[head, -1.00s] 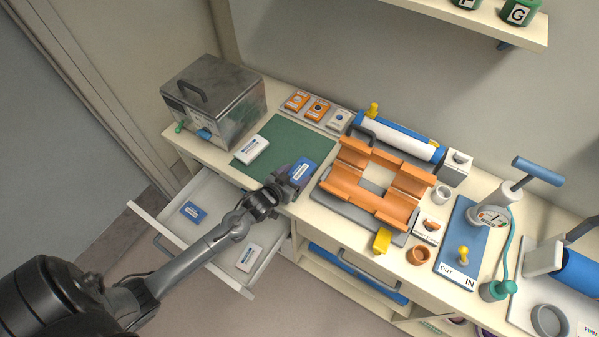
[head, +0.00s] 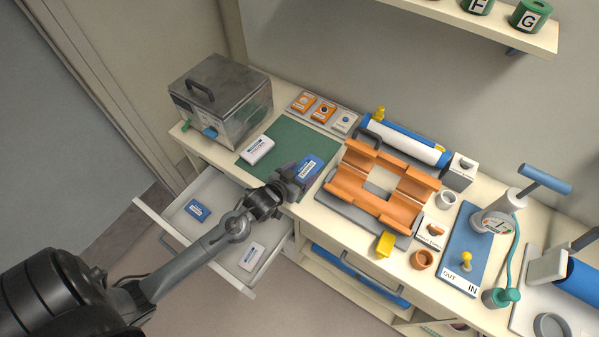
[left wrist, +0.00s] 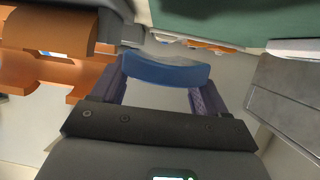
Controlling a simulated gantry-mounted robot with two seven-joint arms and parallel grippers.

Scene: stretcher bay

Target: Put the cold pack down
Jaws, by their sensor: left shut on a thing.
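A blue cold pack (head: 309,167) with a white label is held in my left gripper (head: 297,177). The gripper is shut on it at the right part of the green mat (head: 292,140). In the left wrist view the blue pack (left wrist: 168,72) sits between the two fingers. I cannot tell whether the pack touches the mat. A white pack (head: 257,150) lies on the left part of the mat. Another blue pack (head: 197,210) and a white pack (head: 251,256) lie in the open drawer (head: 222,222). My right gripper is not in view.
A metal box (head: 222,95) with a handle stands left of the mat. An orange cradle (head: 383,190) on a grey base is close on the right. The middle of the mat is clear.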

